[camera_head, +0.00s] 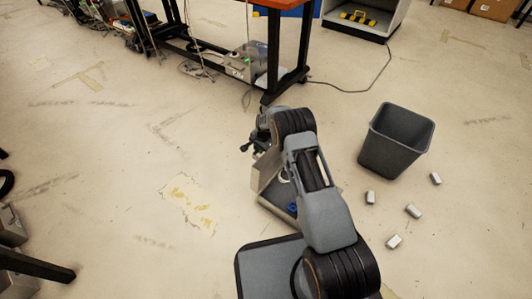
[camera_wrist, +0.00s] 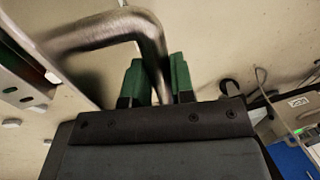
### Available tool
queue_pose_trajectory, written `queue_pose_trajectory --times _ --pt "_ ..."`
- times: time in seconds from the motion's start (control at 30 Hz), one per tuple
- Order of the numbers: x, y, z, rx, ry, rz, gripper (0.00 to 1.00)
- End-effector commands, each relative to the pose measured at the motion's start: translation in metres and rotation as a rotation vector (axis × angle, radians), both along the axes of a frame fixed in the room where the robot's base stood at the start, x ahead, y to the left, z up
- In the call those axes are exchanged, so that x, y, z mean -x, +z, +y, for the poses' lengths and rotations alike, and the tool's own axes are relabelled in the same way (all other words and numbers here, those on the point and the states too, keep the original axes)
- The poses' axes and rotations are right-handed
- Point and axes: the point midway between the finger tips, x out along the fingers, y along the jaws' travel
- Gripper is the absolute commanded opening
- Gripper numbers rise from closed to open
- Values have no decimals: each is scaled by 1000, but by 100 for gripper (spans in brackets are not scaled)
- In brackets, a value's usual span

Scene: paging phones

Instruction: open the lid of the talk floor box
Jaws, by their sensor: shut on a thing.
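The floor box (camera_head: 272,207) sits on the floor just left of my arm, partly hidden by it. Its grey lid (camera_head: 266,171) is tilted up, and a blue round part (camera_head: 292,208) and a pale ring show inside the box. In the wrist view, my gripper (camera_wrist: 158,80) has its green fingers shut on a bent metal bar handle (camera_wrist: 95,36). A metal panel with holes (camera_wrist: 22,75) shows at the left; I cannot tell whether it is the lid or the box. In the head view my gripper is at the lid's far side, mostly hidden.
A dark grey bin (camera_head: 392,147) stands right of my arm, with several small white blocks on the floor near it. A workbench with an orange top (camera_head: 263,7) stands beyond, with a grey box (camera_head: 243,65) and cables under it.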

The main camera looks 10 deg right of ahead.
Motion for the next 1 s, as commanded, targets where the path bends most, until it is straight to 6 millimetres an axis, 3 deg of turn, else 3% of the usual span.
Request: queue_pose_trajectory --times 0.03,0.4,1.0 --pt "-5 -8 1 0 -6 -6 0" --pt "-18 -16 26 71 11 72 0" --pt "-20 -17 36 84 18 92 0"
